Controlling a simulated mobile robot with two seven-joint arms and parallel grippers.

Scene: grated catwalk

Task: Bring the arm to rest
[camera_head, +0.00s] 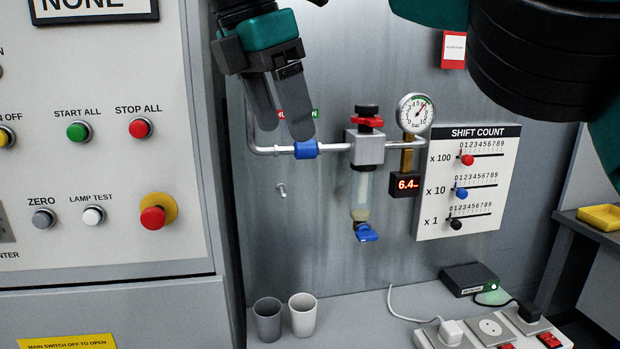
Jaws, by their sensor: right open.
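My right gripper (283,126) hangs down from the top of the view, with a teal and black body and two grey fingers. The fingers are apart with nothing between them. It is in front of the grey back panel, just above the pipe and its blue collar (306,150) in the picture. I cannot tell how far it is from the panel. A large black and teal link of my arm (545,60) fills the top right corner. My left gripper does not show.
A control cabinet (100,262) with buttons stands at left. The panel carries a gauge (416,113), a valve with a red handle (367,121) and a shift count board (468,215). Two cups (302,315), a black box (468,280) and a power strip (492,331) are on the shelf below.

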